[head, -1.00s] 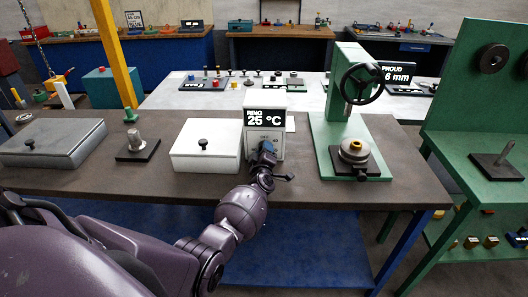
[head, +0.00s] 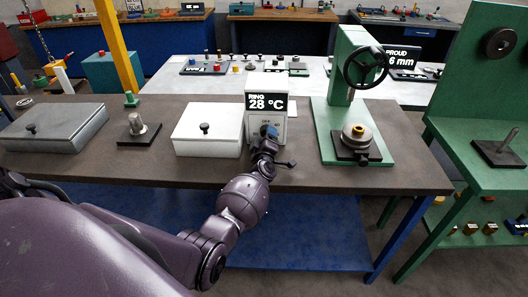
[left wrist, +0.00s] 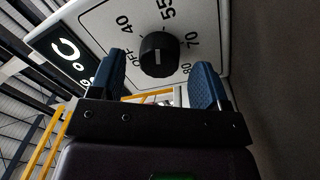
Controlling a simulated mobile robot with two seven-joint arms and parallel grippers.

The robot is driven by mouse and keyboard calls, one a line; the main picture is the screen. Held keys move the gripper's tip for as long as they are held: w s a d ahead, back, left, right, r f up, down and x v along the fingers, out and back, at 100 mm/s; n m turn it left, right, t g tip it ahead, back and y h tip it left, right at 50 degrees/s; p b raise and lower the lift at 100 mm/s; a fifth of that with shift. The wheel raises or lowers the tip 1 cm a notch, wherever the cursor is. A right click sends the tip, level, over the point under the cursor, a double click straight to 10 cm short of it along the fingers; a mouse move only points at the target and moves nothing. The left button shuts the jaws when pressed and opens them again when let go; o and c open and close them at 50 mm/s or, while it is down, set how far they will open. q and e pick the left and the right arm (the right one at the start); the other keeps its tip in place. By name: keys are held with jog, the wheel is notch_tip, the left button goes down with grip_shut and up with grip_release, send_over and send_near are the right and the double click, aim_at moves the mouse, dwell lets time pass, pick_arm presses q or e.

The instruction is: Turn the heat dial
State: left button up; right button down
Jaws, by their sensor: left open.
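The heat dial is a round black knob (left wrist: 158,55) with a short white mark, on a white panel printed OFF, 40, 55, 70 and 80. It is on the white heater box (head: 293,125), whose black display (head: 267,103) reads RING 28 °C. My left gripper (head: 268,132) is at the front of this box and hides the dial in the head view. In the left wrist view my left gripper (left wrist: 163,80) is open, its blue pads apart on either side of the knob. I cannot tell whether they touch it. My right gripper is in neither view.
A white lidded box (head: 206,140) stands just left of the heater. A metal post on a dark base (head: 138,130) and a grey lidded box (head: 60,125) are further left. A green press (head: 345,100) with a handwheel stands to the right on the same brown bench (head: 400,160).

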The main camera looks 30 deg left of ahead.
pick_arm(q)
jog(key=v, duration=0.9)
jog(key=shift+s+d, duration=0.15)
jog(key=shift+s, duration=0.05)
dwell(0.3)
